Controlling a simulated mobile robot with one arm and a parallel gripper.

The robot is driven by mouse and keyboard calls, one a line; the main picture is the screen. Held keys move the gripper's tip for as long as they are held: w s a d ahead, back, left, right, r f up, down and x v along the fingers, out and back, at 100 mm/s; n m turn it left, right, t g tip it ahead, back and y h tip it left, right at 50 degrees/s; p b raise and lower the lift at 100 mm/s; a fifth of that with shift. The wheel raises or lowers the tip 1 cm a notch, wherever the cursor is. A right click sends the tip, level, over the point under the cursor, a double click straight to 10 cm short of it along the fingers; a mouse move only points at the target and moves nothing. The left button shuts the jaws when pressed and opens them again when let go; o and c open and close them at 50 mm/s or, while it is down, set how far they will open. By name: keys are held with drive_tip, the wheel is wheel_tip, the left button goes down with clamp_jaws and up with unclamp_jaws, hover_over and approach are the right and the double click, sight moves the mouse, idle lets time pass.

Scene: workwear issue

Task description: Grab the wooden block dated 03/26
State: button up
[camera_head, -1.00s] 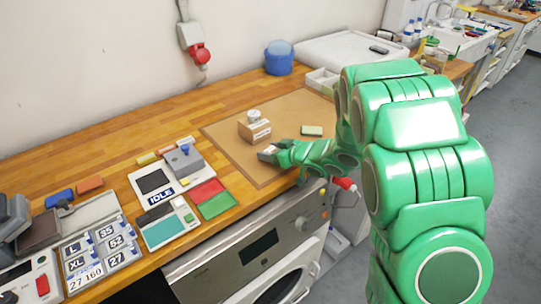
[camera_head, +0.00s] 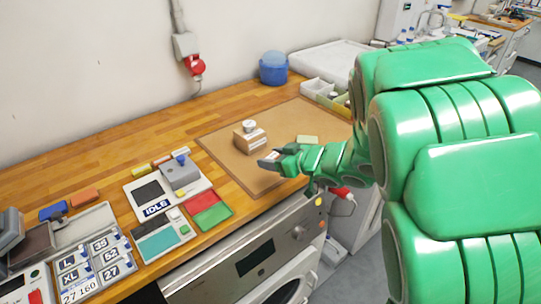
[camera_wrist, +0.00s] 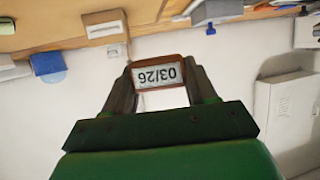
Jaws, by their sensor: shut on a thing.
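The wooden block dated 03/26 (camera_wrist: 158,75) is between my fingertips in the wrist view. Its white label with dark figures reads upside down there, within a reddish-brown wooden edge. My gripper (camera_wrist: 160,88) is shut on it, one finger on each side. In the head view my gripper (camera_head: 270,161) is over the front edge of the brown mat (camera_head: 225,157), in front of a light wooden block with a round-topped item. The held block is small and hard to make out in the head view.
The light wooden block (camera_head: 250,142) stands on the mat close to my gripper, and a pale green pad (camera_head: 307,140) lies to the right. A device marked IDLE (camera_head: 152,192) is at left. A blue tub (camera_head: 273,68) stands behind.

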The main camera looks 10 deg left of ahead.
drive_tip(key=shift+s+d+r, duration=0.25)
drive_tip(key=shift+s+r, duration=0.1)
drive_tip(key=shift+s, duration=0.3)
drive_tip(key=shift+s+d+r, duration=0.25)
drive_tip(key=shift+s+r, duration=0.05)
drive_tip(key=shift+s, duration=0.3)
drive_tip(key=shift+s+d, duration=0.1)
drive_tip(key=shift+s, duration=0.05)
drive_tip(key=shift+s+d+r, duration=0.1)
drive_tip(key=shift+s+r, duration=0.25)
drive_tip(key=shift+s, duration=0.3)
drive_tip(key=shift+s, duration=0.15)
